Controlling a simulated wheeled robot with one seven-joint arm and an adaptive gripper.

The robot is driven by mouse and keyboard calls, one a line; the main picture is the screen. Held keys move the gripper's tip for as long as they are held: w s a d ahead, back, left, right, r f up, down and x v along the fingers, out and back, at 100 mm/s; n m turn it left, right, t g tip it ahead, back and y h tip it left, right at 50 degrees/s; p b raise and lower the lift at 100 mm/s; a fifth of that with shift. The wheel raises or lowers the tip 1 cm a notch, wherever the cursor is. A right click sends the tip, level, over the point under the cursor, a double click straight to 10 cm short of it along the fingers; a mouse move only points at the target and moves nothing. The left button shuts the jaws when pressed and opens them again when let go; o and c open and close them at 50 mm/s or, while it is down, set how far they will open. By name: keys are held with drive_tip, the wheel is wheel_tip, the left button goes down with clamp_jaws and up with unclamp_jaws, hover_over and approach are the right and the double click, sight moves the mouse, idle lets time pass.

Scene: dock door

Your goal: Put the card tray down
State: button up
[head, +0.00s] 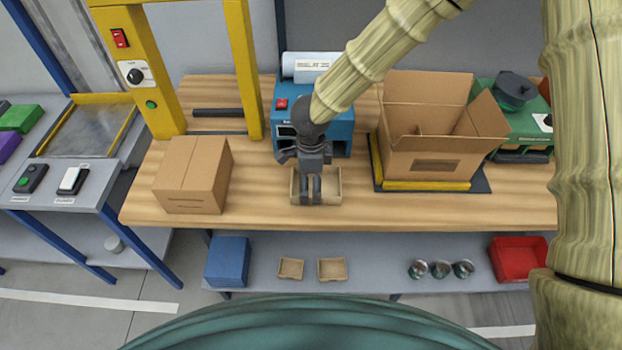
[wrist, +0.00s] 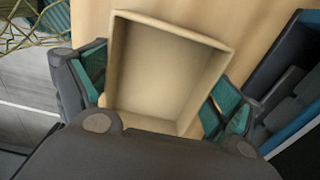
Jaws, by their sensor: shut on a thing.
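The card tray (head: 329,186) is a small, open, tan tray, empty inside. In the head view it is at the middle of the wooden workbench, near its front edge. My gripper (head: 311,190) comes down over it from above and is shut on it. In the wrist view the card tray (wrist: 165,75) sits tilted in the picture between the green-padded fingers of my gripper (wrist: 160,95). I cannot tell whether the tray's underside touches the bench top; the gripper hides part of it.
A closed carton (head: 193,176) stands to the left on the workbench (head: 262,205). An open carton (head: 430,140) stands on a scale-like plate to the right. A blue machine (head: 340,128) is behind the tray. Two similar trays (head: 290,268) lie on the lower shelf. Bench beside the tray is bare.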

sight(311, 188)
drive_tip(key=shift+f, duration=0.1)
drive_tip(key=o, duration=0.7)
wheel_tip(311, 188, up, 12)
drive_tip(key=b, duration=0.1)
drive_tip(key=shift+b, duration=0.35)
idle(0.6)
